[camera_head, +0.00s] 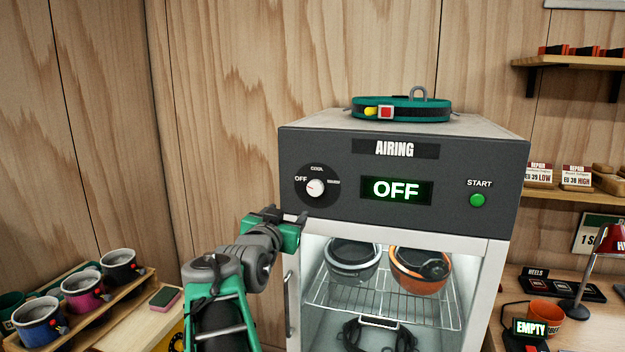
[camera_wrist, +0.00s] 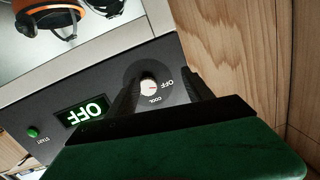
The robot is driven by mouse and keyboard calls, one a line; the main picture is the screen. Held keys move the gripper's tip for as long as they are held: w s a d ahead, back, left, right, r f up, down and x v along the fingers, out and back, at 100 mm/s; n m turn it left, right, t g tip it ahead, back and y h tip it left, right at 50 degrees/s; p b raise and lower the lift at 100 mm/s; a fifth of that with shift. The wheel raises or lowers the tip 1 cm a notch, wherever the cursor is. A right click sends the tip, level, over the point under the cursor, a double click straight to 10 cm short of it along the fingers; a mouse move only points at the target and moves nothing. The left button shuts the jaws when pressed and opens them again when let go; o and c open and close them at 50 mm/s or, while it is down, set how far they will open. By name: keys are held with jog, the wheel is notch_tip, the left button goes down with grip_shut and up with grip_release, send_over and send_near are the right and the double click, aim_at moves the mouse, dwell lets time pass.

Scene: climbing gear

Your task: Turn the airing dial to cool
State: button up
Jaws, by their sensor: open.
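The airing dial (camera_head: 316,187) is a white knob on a dark round plate at the left of the grey AIRING panel. Its plate reads OFF at the left and COOL at the top, with a third label at the right too small to read. My gripper (camera_head: 283,216) is in front of the cabinet, just below and left of the dial. In the wrist view the dial (camera_wrist: 149,87) lies between the tips of my two open dark fingers (camera_wrist: 160,82). I cannot tell whether they touch it.
A green START button (camera_head: 477,200) is at the panel's right. A green harness belt (camera_head: 400,108) lies on top of the cabinet. Helmets (camera_head: 420,264) sit on a wire rack behind the glass.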

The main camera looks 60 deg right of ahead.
aim_at(314, 190)
jog(key=shift+m+g+h, duration=0.6)
jog(key=shift+g+h, duration=0.1)
jog(key=d+r+p, duration=0.1)
jog(key=d, duration=0.2)
jog(key=s+d+r+p, duration=0.1)
jog(key=d, duration=0.2)
jog(key=s+d+r+p, duration=0.1)
jog(key=d, duration=0.2)
jog(key=shift+d+p, duration=0.3)
jog(key=shift+d, duration=0.1)
jog(key=shift+c, duration=0.3)
grip_shut()
